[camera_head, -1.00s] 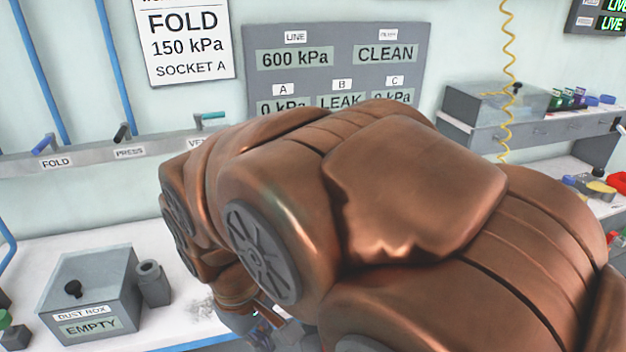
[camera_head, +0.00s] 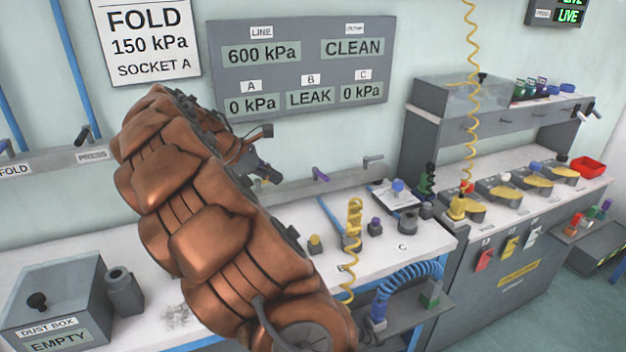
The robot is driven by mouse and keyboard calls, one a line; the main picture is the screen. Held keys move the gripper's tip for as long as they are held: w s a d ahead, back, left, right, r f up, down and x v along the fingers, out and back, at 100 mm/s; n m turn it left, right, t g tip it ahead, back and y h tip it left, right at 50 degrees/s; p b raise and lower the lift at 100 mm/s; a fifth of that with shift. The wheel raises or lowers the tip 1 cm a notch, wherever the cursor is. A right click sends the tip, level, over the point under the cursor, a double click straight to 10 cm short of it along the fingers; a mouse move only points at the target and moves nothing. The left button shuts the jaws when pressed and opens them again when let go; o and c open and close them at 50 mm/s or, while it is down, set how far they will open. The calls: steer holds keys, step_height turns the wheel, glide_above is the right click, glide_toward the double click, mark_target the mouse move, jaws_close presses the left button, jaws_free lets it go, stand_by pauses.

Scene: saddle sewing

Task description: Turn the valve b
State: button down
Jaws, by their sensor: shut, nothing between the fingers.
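My gripper (camera_head: 266,172) is a small dark shape beyond my copper-coloured arm, in front of the wall rail. It is shut and empty, apart from the levers to its right. On the rail stand a purple lever (camera_head: 319,174) and a grey lever (camera_head: 372,161). No letter is readable beside either, so I cannot tell which is valve b. The rail behind my arm and gripper is partly hidden. The wall panel (camera_head: 298,68) reads LEAK under B, 0 kPa under A and C, and 600 kPa for LINE.
A dust box (camera_head: 60,300) marked EMPTY stands at the lower left. On the white bench (camera_head: 300,215), a yellow coiled hose (camera_head: 354,225) and small coloured fittings stand right of my arm. A grey cabinet with a shelf (camera_head: 490,120) is at the right.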

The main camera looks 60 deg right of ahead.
steer(key=w+d+f+n+h, duration=0.1)
steer(key=w+d+f+n, duration=0.35)
steer(key=d, duration=0.35)
steer(key=s+d+f+p, duration=0.3)
steer(key=d+f, duration=0.3)
steer(key=d, duration=0.5)
steer(key=shift+s, duration=0.35)
